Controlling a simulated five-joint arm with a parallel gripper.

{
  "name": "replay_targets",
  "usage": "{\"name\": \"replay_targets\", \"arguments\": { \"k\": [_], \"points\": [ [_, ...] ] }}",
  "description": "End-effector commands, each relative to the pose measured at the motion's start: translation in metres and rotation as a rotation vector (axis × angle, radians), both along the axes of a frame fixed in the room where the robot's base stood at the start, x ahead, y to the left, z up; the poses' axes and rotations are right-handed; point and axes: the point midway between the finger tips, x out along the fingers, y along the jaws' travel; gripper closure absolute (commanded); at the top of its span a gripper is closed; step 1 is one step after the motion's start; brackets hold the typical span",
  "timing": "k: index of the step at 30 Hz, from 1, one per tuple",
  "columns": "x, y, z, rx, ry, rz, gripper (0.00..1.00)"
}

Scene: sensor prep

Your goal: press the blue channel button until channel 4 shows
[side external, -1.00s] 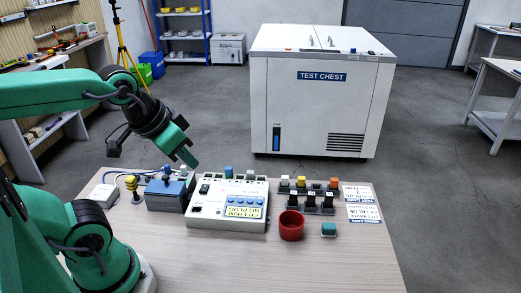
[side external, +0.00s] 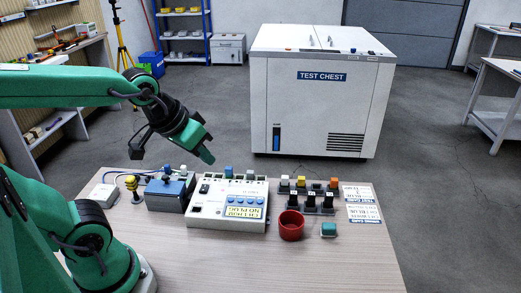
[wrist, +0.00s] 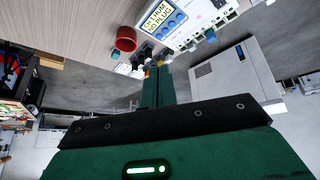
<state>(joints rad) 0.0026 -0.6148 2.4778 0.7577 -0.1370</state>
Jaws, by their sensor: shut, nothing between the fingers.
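The white meter box (side external: 208,210) stands on the table with a yellow display (side external: 244,211). The display also shows in the wrist view (wrist: 157,17); it seems to read "CH 1 HUM" and "NO PLUG", though the digit is small. Several small blue buttons (wrist: 172,23) sit beside the display; I cannot tell which one is the channel button. My gripper (side external: 207,156) is shut and empty, in the air above and behind the meter, apart from it. Its closed green fingers also show in the wrist view (wrist: 158,78).
A red cup (side external: 291,225) and a teal block (side external: 328,229) stand right of the meter. Several coloured plugs stand on a black rack (side external: 310,203). The front of the table is clear.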

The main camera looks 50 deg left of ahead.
Motion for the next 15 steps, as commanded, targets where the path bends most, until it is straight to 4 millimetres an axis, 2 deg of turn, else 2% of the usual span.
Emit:
{"name": "replay_targets", "arguments": {
  "k": [15],
  "points": [
    [0.078, -0.002, -0.038, -0.158, -0.059, 0.252, 1.00]
  ]
}}
